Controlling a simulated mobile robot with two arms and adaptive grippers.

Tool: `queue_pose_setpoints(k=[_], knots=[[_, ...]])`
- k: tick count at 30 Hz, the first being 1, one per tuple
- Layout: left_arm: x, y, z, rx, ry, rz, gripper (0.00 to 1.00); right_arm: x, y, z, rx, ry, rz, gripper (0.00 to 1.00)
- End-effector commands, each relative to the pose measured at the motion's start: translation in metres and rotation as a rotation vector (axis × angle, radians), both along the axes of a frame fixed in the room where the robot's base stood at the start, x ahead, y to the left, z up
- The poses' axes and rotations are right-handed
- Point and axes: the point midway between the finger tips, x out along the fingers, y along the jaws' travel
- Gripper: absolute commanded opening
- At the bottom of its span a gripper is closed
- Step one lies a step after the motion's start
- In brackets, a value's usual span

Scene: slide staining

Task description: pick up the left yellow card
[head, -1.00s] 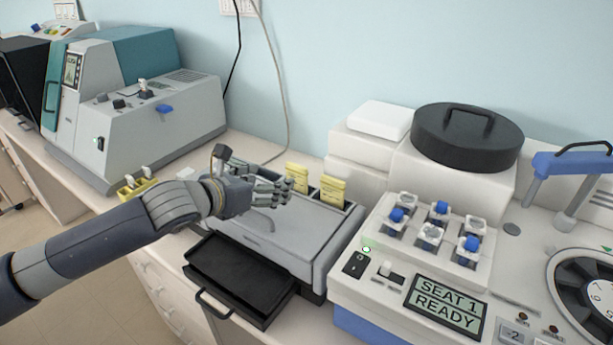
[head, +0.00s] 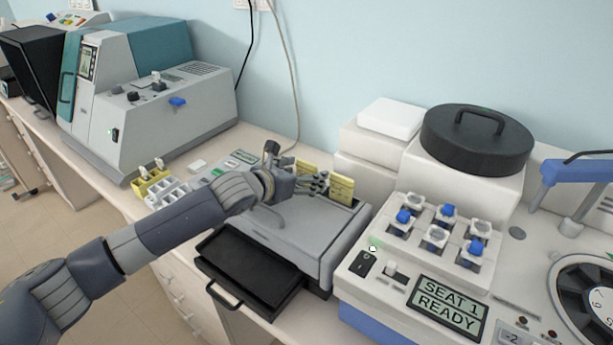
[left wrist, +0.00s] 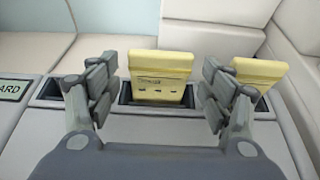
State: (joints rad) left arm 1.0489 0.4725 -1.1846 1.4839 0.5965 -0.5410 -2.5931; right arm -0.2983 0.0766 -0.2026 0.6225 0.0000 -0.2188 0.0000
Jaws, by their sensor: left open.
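The left yellow card (left wrist: 160,78) stands upright in a dark slot of the grey machine (head: 290,238). In the left wrist view it sits between the open fingers of my left gripper (left wrist: 158,92), with no clear contact. In the head view the top of the left card (head: 306,167) shows behind the gripper (head: 318,184), which hides its lower part. The right yellow card (head: 341,187) stands in its own slot to the right. In the left wrist view the right card (left wrist: 262,72) is partly behind the right finger. My right gripper is not in view.
A black tray (head: 250,272) is pulled out at the machine's front. White boxes (head: 368,150) stand close behind and to the right. A device with blue and clear caps (head: 436,235) stands to the right. A yellow rack (head: 150,180) is at the left.

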Motion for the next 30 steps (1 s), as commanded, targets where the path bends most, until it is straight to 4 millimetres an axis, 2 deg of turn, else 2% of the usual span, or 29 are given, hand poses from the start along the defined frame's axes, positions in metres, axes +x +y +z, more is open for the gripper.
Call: queue_pose_setpoints(k=[5, 14, 15, 21, 30], knots=[[0.011, -0.007, -0.0044, 0.0, 0.0, 0.001, 0.73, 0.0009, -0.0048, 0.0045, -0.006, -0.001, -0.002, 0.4], [0.0131, -0.0083, -0.0064, 0.0, -0.001, 0.001, 0.73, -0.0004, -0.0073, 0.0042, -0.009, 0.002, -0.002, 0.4], [0.0131, -0.0083, -0.0064, 0.0, -0.001, 0.001, 0.69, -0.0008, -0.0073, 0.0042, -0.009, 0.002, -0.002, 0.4], [0.013, -0.0082, -0.0064, 0.0, -0.001, 0.001, 0.27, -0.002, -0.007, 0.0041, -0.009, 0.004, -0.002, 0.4], [0.013, -0.0081, -0.0053, 0.0, -0.002, 0.001, 0.27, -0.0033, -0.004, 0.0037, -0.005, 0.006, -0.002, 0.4]])
